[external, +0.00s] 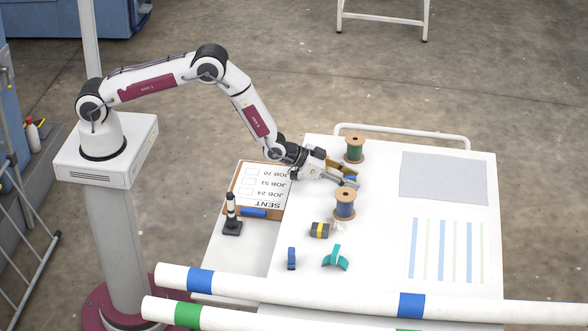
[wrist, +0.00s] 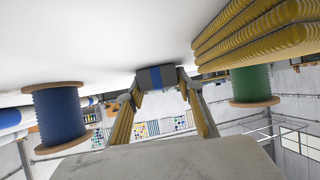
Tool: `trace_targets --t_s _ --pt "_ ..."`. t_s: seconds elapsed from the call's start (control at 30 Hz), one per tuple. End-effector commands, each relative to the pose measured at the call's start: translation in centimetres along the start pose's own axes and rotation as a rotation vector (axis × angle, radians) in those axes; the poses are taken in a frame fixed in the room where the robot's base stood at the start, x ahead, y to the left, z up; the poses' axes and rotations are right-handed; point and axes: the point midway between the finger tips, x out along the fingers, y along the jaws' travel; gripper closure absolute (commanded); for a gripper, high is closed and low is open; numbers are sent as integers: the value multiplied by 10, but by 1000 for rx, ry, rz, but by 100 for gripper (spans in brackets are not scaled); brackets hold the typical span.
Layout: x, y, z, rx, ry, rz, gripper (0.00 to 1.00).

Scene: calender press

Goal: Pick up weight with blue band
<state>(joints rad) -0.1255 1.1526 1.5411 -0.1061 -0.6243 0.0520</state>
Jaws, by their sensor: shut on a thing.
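The weight with the blue band is a small dark grey block (wrist: 158,77) with a blue stripe around its middle. My gripper (wrist: 157,80) is shut on it, one finger on each side, in the wrist view. In the external view my gripper (external: 350,181) is over the white table between the two spools, and the weight is mostly hidden by the fingers. I cannot tell whether it touches the table. A similar grey weight with a yellow band (external: 319,230) lies nearer the front.
A blue spool (external: 345,204) and a green spool (external: 355,148) stand close on either side of my gripper. A yellow ribbed bundle (wrist: 255,35) is close in the wrist view. A teal piece (external: 335,257) and blue roll (external: 291,258) lie in front. The table's right is flat.

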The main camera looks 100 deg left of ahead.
Motion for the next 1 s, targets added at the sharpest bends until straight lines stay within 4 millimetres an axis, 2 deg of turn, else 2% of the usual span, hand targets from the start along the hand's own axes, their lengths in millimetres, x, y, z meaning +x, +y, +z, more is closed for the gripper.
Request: trace_targets --t_s 0.33,0.8,1.0 --pt "-8 0 -18 0 5 0 100" --pt "-35 0 -67 0 6 0 100" --pt "-44 0 -82 -1 5 0 100"
